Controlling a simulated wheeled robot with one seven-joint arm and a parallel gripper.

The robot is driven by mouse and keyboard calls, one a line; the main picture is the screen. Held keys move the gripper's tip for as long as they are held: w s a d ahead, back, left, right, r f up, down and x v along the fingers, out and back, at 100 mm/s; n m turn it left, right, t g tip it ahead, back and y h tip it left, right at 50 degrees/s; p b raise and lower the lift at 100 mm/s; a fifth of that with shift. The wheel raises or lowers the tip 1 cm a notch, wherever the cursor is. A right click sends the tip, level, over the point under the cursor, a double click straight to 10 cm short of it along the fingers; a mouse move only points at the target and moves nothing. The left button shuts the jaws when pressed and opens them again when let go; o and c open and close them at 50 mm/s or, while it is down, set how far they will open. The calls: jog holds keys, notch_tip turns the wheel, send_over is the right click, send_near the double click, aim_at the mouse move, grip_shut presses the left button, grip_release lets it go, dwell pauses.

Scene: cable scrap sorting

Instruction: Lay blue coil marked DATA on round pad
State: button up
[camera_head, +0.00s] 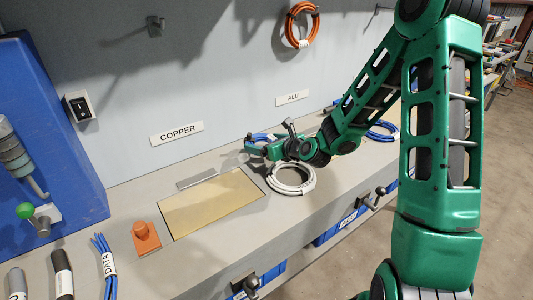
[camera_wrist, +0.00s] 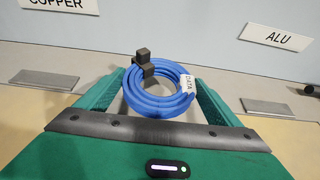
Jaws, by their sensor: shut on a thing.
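A blue coil (camera_wrist: 158,95) with a white DATA tag (camera_wrist: 186,82) fills the middle of the wrist view. I cannot make out a round pad in either view.
The white coil (camera_head: 291,179) lies on the bench beside a tan rectangular panel (camera_head: 212,203). Another blue coil (camera_head: 382,131) lies farther right. An orange knob block (camera_head: 146,238) and a blue DATA-tagged cable bundle (camera_head: 106,265) are at left. An orange coil (camera_head: 300,25) hangs on the wall.

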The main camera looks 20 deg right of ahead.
jog(key=shift+w+d+f, duration=0.6)
jog(key=shift+w+f, duration=0.05)
jog(key=shift+w, duration=0.1)
jog(key=shift+f, duration=1.9)
jog(key=o, duration=1.2)
jog(key=shift+f, duration=0.1)
jog(key=shift+c, duration=0.2)
